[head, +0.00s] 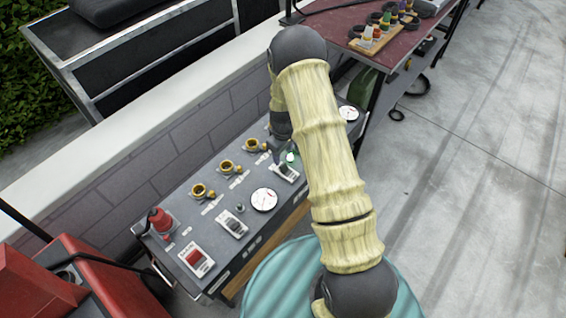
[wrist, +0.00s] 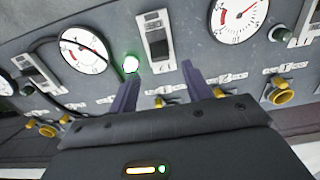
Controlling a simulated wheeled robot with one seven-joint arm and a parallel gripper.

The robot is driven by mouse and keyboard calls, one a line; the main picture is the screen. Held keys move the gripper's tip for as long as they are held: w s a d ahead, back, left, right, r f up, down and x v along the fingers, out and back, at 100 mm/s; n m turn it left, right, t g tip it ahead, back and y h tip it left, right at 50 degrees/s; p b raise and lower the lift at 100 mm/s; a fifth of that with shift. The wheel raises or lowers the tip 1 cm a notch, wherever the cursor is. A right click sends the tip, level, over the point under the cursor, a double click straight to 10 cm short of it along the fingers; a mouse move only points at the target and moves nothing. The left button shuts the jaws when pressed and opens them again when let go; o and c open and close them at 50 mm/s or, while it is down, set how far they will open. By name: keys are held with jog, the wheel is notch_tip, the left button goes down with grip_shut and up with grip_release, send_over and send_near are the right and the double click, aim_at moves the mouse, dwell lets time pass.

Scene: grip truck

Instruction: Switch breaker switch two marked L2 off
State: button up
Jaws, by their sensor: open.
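The grey control panel (head: 215,205) carries several breaker switches. One white-framed switch with a dark rocker (head: 286,171) lies just below my gripper (head: 282,150) in the head view. In the wrist view this switch (wrist: 156,36) stands ahead of and between the fingertips of my gripper (wrist: 158,84). My gripper is open and empty, and its fingers look apart from the switch. A lit green lamp (wrist: 131,64) sits beside this switch. A second switch (wrist: 36,69) is at left and a third (wrist: 310,27) at right, both with unlit lamps. The labels are too small to read.
Round gauges (wrist: 83,50) lie between the switches. Yellow sockets (head: 227,167) line the panel's back. A red switch (head: 196,258) and a red knob (head: 160,220) are at its near end. A low wall (head: 150,160) runs behind; a teal ribbed drum (head: 270,285) stands in front.

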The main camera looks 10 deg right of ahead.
aim_at(283, 165)
notch_tip(283, 165, down, 6)
jog(key=shift+f, duration=0.15)
jog(key=shift+c, duration=0.2)
jog(key=c, duration=1)
